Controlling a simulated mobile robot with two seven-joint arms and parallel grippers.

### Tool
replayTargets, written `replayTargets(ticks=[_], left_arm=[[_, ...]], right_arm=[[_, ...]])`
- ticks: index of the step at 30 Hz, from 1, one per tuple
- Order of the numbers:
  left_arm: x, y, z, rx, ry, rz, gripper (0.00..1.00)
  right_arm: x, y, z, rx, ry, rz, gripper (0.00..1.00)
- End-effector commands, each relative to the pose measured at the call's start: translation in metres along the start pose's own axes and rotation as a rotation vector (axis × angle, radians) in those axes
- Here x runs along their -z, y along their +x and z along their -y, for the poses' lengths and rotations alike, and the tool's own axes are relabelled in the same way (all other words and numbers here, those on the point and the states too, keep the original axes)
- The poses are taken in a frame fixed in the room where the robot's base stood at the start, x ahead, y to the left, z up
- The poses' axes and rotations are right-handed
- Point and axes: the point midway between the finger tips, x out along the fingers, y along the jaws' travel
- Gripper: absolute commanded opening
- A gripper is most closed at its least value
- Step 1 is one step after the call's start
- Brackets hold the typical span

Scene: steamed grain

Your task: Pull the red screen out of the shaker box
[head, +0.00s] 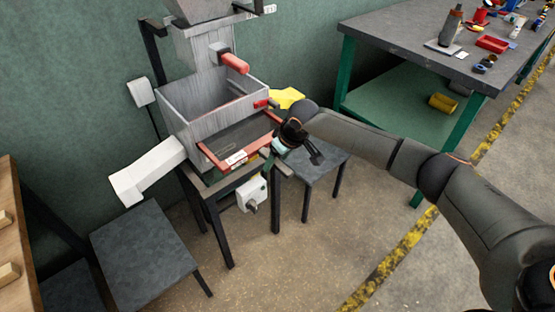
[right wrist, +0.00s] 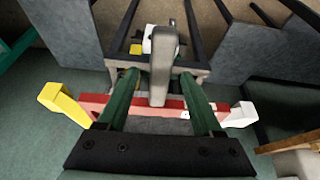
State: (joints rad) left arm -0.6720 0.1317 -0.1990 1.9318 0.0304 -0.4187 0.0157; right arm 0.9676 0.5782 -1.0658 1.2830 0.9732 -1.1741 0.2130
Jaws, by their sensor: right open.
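The red-framed screen (head: 262,142) with dark mesh sits at the front of the grey metal shaker box (head: 190,125) in the head view. A white label is on its front bar. My right gripper (head: 270,160) is at the right end of that front bar. In the right wrist view its two green fingers are spread apart over the red screen bar (right wrist: 95,103), with a grey upright bar (right wrist: 160,65) between them. The jaws are open; whether they touch anything is unclear. My left gripper is not in view.
A yellow chute (head: 287,97) is behind my right gripper, and a white chute (head: 148,175) is left of the box. A white unit (head: 252,193) with a knob hangs below. Low grey tables (head: 145,250) stand around; a workbench (head: 420,45) with tools is at back right.

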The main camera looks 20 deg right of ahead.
Motion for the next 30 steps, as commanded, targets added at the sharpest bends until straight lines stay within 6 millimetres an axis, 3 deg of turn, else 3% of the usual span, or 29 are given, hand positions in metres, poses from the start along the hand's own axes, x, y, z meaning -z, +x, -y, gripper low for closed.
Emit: replayTargets(ticks=[7,25,30], left_arm=[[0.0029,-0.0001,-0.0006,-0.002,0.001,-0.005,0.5],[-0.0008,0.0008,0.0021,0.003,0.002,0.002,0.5],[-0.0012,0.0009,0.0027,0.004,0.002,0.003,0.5]], right_arm=[[0.0003,0.0004,0.0,0.0,0.0,-0.001,0.68],[0.0,0.0003,-0.0002,0.0,0.001,0.0,0.01],[0.0,0.0003,-0.0002,0.0,0.001,0.0,0.0]])
